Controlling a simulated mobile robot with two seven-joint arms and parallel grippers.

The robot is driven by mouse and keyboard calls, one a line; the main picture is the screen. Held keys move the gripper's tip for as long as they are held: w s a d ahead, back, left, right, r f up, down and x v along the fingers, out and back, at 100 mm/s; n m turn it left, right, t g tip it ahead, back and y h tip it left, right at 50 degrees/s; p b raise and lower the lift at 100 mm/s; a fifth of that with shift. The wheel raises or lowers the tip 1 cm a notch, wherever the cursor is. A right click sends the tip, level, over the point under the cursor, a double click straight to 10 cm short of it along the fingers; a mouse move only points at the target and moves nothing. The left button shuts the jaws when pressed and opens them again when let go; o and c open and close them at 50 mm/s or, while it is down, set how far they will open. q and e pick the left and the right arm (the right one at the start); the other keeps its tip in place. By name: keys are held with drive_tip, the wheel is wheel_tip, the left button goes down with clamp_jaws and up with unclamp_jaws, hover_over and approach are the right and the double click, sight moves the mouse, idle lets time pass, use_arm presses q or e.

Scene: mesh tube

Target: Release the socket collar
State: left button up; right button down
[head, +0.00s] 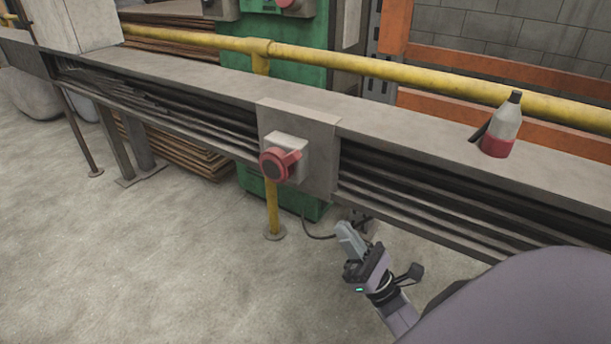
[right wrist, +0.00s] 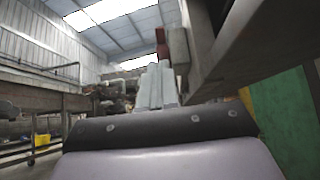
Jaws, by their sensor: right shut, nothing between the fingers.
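A red socket collar (head: 279,162) sits on a pale grey box (head: 292,150) mounted on a metal plate (head: 315,135) at the middle of the long bench. The collar has a dark round centre and a small red tab at its right. My right gripper (head: 347,233) is shut and empty, below and to the right of the collar, apart from it. In the right wrist view its closed fingers (right wrist: 156,85) point up and away, with the red collar (right wrist: 163,50) and grey box (right wrist: 178,50) just beyond and above them. My left gripper is not in view.
The bench top (head: 200,83) runs across the view, with stacked dark bars under its edge. A red and grey bottle (head: 502,128) stands on it at the right. A yellow rail (head: 400,72) and a green cabinet (head: 285,50) are behind. The floor (head: 130,240) in front is clear.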

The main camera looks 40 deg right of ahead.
sight(298, 160)
drive_tip(key=x, duration=1.4)
drive_tip(key=shift+w, duration=0.1)
drive_tip(key=shift+h+p, duration=0.3)
drive_tip(key=shift+p, duration=0.05)
